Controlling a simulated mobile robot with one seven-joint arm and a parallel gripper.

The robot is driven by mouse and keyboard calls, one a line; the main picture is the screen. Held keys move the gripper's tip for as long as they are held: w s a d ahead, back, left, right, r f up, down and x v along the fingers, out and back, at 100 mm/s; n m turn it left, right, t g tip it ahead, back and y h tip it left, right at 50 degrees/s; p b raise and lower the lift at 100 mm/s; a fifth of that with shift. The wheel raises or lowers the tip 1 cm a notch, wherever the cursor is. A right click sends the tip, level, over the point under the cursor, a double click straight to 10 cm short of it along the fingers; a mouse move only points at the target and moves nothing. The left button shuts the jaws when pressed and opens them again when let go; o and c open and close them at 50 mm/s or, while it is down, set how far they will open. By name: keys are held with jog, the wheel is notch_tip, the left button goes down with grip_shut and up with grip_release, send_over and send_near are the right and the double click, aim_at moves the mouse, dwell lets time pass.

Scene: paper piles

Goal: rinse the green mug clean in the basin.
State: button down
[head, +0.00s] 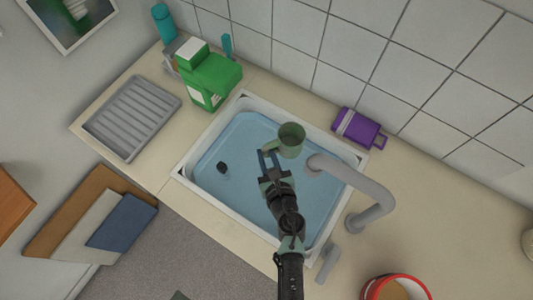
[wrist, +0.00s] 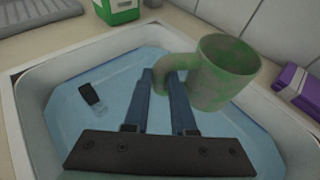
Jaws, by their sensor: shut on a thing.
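The green mug (head: 291,140) is above the basin, held near its far right part. In the wrist view the mug (wrist: 223,75) shows darker and reddish-brown blotches on its outside and inside. My gripper (head: 268,160) is shut on the mug's handle, with the blue fingers (wrist: 162,82) on it. The basin (head: 200,165) is a white-rimmed sink with blue water in it. A small dark object (head: 222,167) lies in the basin at the left. The grey tap (head: 340,172) reaches over the basin from the right. I cannot tell whether the mug touches the water.
A green jug-like bottle (head: 210,80) stands behind the basin at the left, by a ridged grey draining tray (head: 130,115). A red-rimmed pot (head: 398,280) stands at the front right. The tiled wall is close behind.

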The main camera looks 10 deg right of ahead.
aim_at(266, 149)
jog(key=shift+f+b, duration=4.9)
jog(key=shift+f, duration=0.35)
jog(key=shift+r, duration=0.1)
dwell(0.4)
notch_tip(266, 149, up, 14)
jog(key=p, duration=1.4)
jog(key=shift+r, duration=0.25)
